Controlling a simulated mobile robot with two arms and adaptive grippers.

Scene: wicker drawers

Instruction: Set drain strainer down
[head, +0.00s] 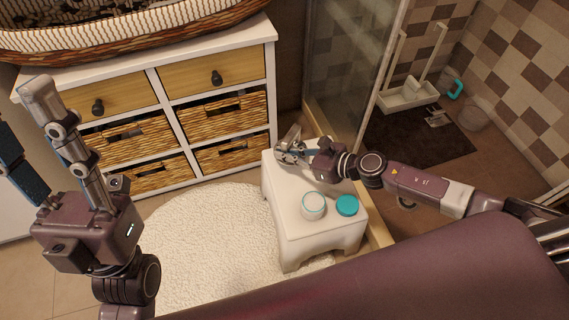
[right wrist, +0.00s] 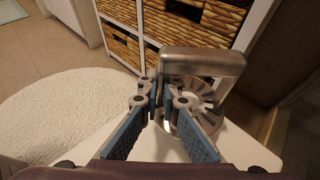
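The drain strainer (head: 289,146) is a metallic grey piece with a slotted round part and a bent flat handle. It shows at the back left corner of the white stool (head: 292,229), and large in the right wrist view (right wrist: 205,64). My right gripper (head: 305,149) reaches in from the right. Its fingers (right wrist: 161,88) are close together on the left leg of the strainer's handle. The fingers hide part of the strainer, and I cannot tell whether its underside touches the stool. My left gripper (head: 26,120) is raised at the left, open and empty.
A white round jar (head: 313,206) and a teal lid (head: 347,205) occupy the front of the stool. A white cabinet with wicker drawers (head: 235,116) stands behind it. A glass shower panel (head: 350,65) rises at the back right. A white rug (head: 205,245) lies left.

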